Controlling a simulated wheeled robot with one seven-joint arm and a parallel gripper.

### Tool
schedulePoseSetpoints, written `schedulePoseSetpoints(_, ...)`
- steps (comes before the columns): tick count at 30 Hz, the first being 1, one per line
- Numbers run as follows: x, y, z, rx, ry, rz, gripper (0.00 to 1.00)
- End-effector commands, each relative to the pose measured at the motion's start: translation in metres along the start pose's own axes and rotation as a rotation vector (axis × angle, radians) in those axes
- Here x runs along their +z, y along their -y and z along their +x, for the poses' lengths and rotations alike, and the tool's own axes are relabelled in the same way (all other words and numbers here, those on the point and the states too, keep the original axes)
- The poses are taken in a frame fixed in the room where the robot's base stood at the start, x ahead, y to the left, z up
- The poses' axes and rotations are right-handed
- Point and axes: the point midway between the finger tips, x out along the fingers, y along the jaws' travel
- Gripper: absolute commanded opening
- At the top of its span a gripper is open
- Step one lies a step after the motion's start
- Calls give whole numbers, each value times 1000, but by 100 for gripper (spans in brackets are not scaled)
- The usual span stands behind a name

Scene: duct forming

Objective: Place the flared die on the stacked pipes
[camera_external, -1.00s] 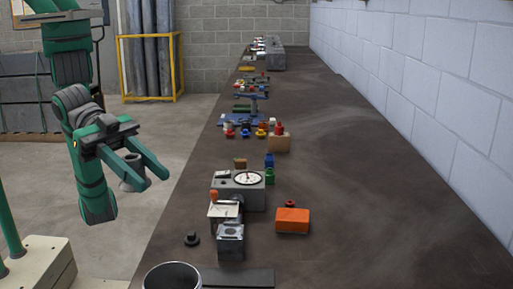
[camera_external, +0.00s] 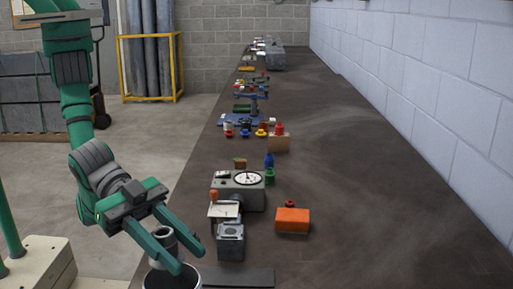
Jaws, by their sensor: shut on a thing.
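My gripper (camera_external: 189,260) is at the lower left in the external view, its fingers pointing down to the right. It is shut on a small grey metal piece, which looks like the flared die (camera_external: 165,239), held between the two green fingers. Part of the die is hidden by the near finger. Below the fingers, an open-topped round grey pipe (camera_external: 151,284) shows at the bottom edge, cut off by the frame. It may be the top of the stacked pipes. The near finger overlaps its rim in the picture; I cannot tell the gap between the die and the pipe.
A long dark workbench (camera_external: 350,190) runs along the block wall. A grey dial device (camera_external: 240,195), a small grey block (camera_external: 231,245) and an orange box (camera_external: 292,220) stand right of my gripper. A dark flat bar (camera_external: 245,278) lies in front. The bench's right side is clear.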

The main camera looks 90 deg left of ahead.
Motion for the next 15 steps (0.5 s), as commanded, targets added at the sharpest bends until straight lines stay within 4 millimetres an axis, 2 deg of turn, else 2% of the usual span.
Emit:
schedulePoseSetpoints(7,6,-2,12,0,-2,0,0)
schedulePoseSetpoints(12,29,-3,20,1,1,1,0)
schedulePoseSetpoints(15,33,-3,22,2,-3,0,0)
